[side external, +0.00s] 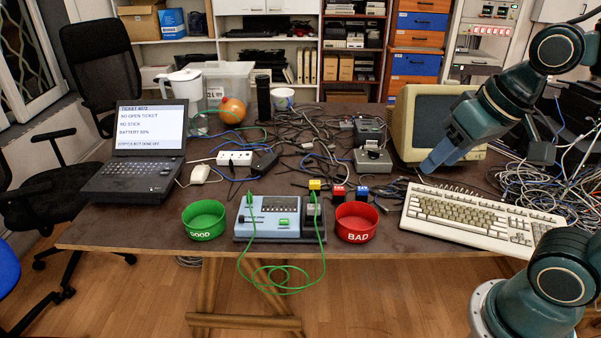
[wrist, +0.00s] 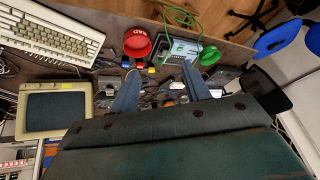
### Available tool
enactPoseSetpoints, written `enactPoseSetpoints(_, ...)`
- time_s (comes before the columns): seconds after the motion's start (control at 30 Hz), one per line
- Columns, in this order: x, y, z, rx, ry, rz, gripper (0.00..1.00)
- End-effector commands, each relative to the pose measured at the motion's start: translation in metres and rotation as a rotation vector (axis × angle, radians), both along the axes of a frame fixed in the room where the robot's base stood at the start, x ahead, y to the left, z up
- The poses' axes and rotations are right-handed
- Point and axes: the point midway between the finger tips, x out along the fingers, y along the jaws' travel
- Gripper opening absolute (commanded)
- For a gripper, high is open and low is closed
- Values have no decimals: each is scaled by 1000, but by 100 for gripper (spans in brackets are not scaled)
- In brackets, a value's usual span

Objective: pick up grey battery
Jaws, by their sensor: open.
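A small grey block (side external: 312,207), which looks like the grey battery, sits at the right end of the light blue tester (side external: 265,232), with a green lead beside it. A yellow block (side external: 315,185), a red block (side external: 338,192) and a blue block (side external: 362,193) are close by. My gripper (side external: 428,166) is above the table in front of the old monitor, up and to the right of the blocks. In the wrist view my gripper (wrist: 160,69) has its fingers apart with nothing held. The tester (wrist: 180,47) shows beyond the fingers; I cannot make out the grey block there.
A green GOOD bowl (side external: 204,233) stands left of the tester and a red BAD bowl (side external: 357,236) right of it. A keyboard (side external: 470,217) and a monitor (side external: 438,112) are on the right. A laptop (side external: 148,135) is on the left. Tangled cables cover the table's middle.

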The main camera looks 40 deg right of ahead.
Motion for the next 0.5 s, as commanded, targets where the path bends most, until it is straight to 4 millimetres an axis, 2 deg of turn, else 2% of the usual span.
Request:
enactPoseSetpoints(0.23,48,-2,-3,159,49,-281,47)
enactPoseSetpoints(0.5,101,-8,-18,337,108,-610,47)
